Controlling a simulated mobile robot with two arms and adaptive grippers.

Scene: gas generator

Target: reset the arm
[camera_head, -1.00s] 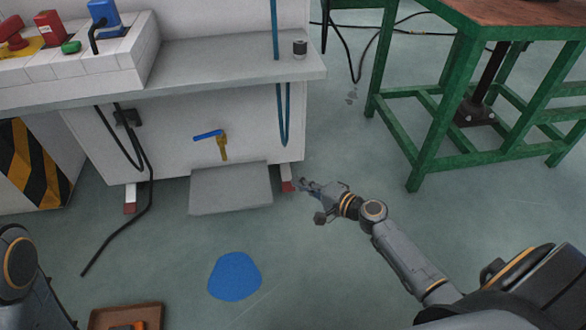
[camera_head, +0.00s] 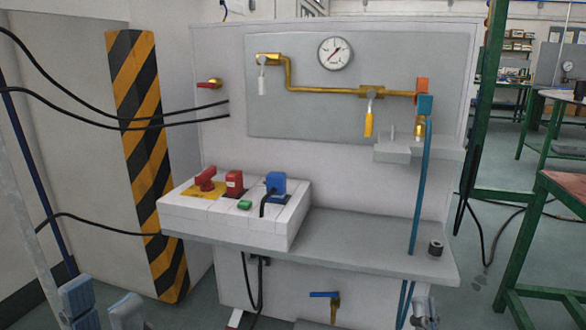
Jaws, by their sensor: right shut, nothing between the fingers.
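My right gripper (camera_head: 424,312) shows small at the bottom edge, right of centre, in front of the panel's lower right corner. It is shut and empty; the rest of the right arm is below the frame. At the lower left, blue-grey parts (camera_head: 80,300) that seem to belong to my left arm rise into view. I cannot make out its fingers clearly. The gas panel (camera_head: 300,110) stands ahead with brass pipes, a round gauge (camera_head: 337,53) and a blue hose (camera_head: 420,190).
A grey shelf (camera_head: 350,246) juts out, holding a white switch box (camera_head: 235,212) and a small dark cylinder (camera_head: 435,247). A striped post (camera_head: 145,160) and black cables are at left. A green-framed table (camera_head: 540,230) is at right. A blue-handled valve (camera_head: 326,295) sits below the shelf.

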